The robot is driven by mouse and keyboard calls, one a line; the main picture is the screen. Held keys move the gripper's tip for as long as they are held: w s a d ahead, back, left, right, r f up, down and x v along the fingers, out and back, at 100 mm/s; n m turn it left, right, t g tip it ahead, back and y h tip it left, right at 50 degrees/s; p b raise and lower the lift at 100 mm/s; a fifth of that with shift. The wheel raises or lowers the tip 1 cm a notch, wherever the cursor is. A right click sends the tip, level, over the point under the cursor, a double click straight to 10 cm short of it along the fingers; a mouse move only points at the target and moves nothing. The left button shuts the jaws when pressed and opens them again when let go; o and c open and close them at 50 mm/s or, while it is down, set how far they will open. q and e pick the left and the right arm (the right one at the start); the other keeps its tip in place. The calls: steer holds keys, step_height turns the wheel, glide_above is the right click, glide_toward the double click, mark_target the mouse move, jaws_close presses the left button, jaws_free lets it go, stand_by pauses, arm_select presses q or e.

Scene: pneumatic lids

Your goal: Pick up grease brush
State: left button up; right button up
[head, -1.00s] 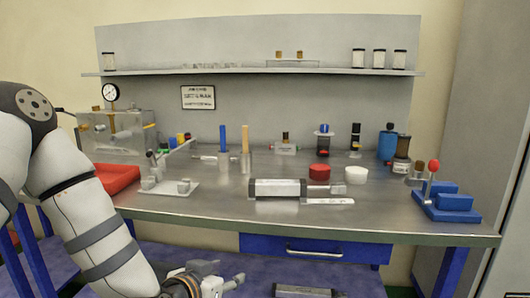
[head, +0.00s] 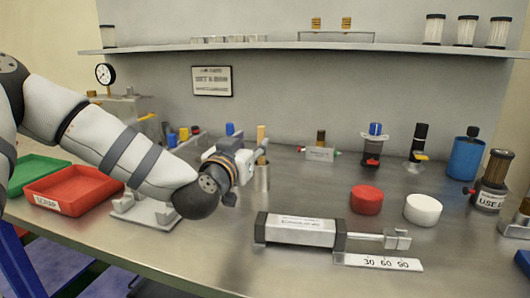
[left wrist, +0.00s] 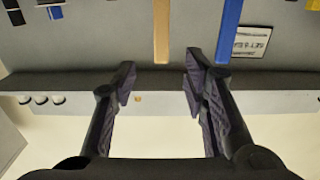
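A tan wooden handle (head: 261,137), which I take to be the grease brush, stands upright in a small metal cup (head: 263,178). A blue handle (head: 230,129) stands to its left, partly hidden behind my left gripper. My left gripper (head: 256,154) is beside the tan handle in the head view. In the left wrist view the gripper (left wrist: 160,75) is open and empty. The tan handle (left wrist: 161,28) there lies in line with the gap between the fingers, and the blue handle (left wrist: 229,28) lies to the right. Any bristles are hidden. My right gripper is not in view.
A pneumatic cylinder (head: 300,230) lies in front, with a scale strip (head: 382,262) beside it. A red cap (head: 366,199) and a white cap (head: 422,209) are to the right. A red tray (head: 75,188) is at left. A white stand (head: 140,212) is below my left arm.

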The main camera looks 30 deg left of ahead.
mark_target(260, 134)
arm_select(q)
steer(key=x, duration=0.5)
steer(key=b+x, duration=0.1)
steer(key=x, duration=0.2)
steer(key=shift+w+f, duration=0.2)
steer(key=shift+f, duration=0.2)
steer(key=shift+w+a+r, duration=0.1)
steer(key=shift+w+r, duration=0.05)
steer(key=shift+r, duration=0.2)
steer(key=shift+c, duration=0.6)
jaws_close()
